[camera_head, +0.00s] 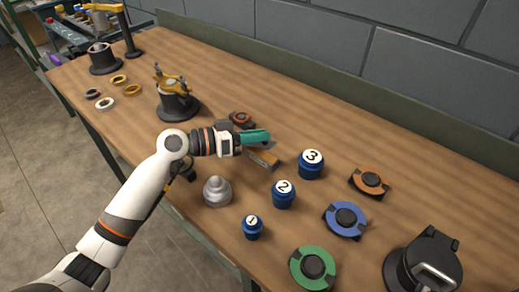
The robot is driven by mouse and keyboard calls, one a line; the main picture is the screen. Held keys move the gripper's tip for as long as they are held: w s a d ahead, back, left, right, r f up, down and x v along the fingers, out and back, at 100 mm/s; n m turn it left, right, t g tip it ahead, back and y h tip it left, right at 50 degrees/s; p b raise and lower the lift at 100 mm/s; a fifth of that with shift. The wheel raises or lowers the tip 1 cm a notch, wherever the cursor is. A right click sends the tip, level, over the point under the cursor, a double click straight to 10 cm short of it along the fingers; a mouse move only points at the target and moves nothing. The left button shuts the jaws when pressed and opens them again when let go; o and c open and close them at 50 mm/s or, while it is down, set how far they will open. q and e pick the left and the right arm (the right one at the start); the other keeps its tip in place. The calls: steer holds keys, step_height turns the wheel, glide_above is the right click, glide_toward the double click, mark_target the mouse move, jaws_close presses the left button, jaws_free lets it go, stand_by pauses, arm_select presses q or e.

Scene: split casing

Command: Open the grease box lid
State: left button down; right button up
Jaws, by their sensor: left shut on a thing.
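My left gripper (243,138) reaches in over the middle of the table and is shut on a teal piece (257,136), which looks like a handle. A small tan block (264,158) lies just below and right of it, with a grey edge near it; I cannot tell whether they are joined. A black round container (396,273) with a raised flap (433,243) and a shiny metal bar stands at the lower right, well away from the gripper. No label shows which thing is the grease box. My right gripper is not in view.
Blue numbered cylinders (284,194) stand right of the gripper, with orange, blue and green round parts (345,221) beyond. A grey stepped part (217,191) stands below the gripper. A brass-topped fixture (175,100) and rings (132,89) are at left. The table's back right is clear.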

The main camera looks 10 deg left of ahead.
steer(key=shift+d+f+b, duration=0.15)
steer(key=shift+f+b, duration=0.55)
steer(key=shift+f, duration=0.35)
